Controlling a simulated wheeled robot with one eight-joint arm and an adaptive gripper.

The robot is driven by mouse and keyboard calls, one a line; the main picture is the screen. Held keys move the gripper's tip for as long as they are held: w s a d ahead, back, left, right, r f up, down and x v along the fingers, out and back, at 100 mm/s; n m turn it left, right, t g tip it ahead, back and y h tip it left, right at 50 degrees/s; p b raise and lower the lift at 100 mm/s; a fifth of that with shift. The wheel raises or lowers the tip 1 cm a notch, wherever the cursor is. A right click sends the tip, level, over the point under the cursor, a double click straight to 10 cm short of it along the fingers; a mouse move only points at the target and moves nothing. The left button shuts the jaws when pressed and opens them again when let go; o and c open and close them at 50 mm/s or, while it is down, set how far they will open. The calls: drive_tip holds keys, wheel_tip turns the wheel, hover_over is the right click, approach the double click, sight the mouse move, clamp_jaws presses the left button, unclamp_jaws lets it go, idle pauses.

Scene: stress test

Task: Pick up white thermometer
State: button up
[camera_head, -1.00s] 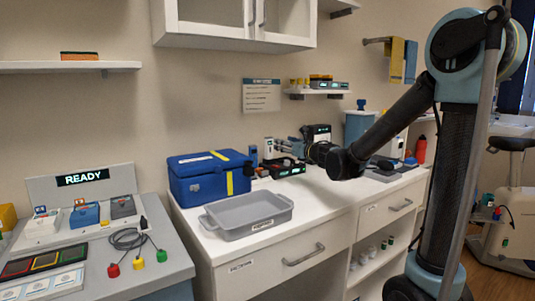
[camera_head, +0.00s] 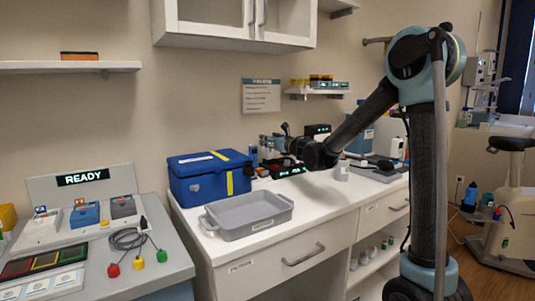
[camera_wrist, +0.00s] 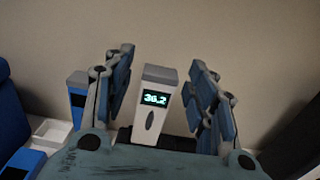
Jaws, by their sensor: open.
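The white thermometer (camera_wrist: 154,105) stands upright in the middle of the wrist view. It has a grey top and a small dark screen with the digits 36.2. My gripper (camera_wrist: 160,78) is open, with one blue-padded finger to the left of the thermometer and one to the right. Gaps show between the fingers and the thermometer. Its lower end is hidden behind my gripper's body. In the head view my gripper (camera_head: 274,144) is at the back of the white counter, and I cannot clearly make out the thermometer there.
A blue cooler box (camera_head: 209,178) and a grey tray (camera_head: 246,216) are on the counter, left of and in front of my gripper. A dark device with a lit display (camera_head: 286,171) sits just below my gripper. A wall shelf (camera_head: 318,92) hangs above. The counter's right front is fairly clear.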

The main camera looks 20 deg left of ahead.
drive_tip(key=shift+w+a, duration=0.4)
drive_tip(key=shift+c, duration=0.3)
clamp_jaws()
drive_tip(key=shift+r, duration=0.1)
